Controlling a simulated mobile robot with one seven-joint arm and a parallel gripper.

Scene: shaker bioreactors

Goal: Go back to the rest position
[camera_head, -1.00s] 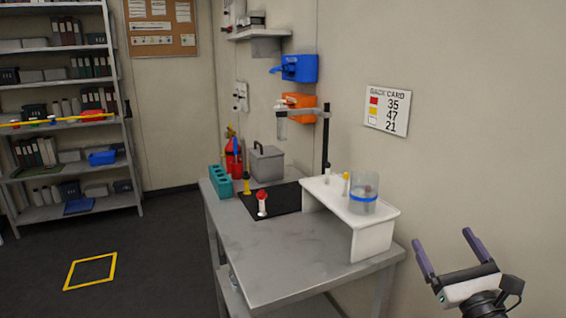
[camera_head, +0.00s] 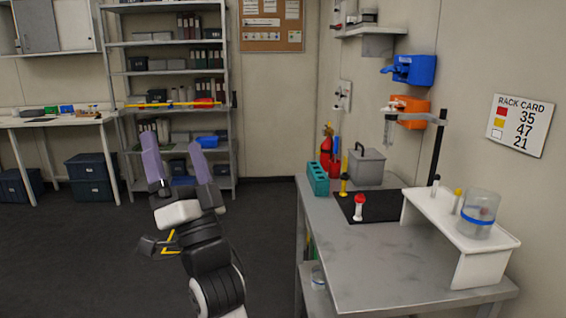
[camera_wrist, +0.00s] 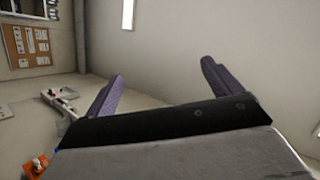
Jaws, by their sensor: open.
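My gripper (camera_head: 177,169) is raised left of the grey workbench (camera_head: 375,255) in the head view, over the dark floor. Its two purple fingers point up and stand wide apart, with nothing between them. In the wrist view my gripper (camera_wrist: 160,92) is also empty, with wall and ceiling-side room beyond the fingers. It touches nothing that I can see.
On the workbench are a teal rack (camera_head: 317,178), a red-capped tube (camera_head: 359,207), a grey box (camera_head: 366,167) and a white riser (camera_head: 475,240) with a clear beaker (camera_head: 480,213). Shelving (camera_head: 170,45) stands behind. The floor left of the bench is open.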

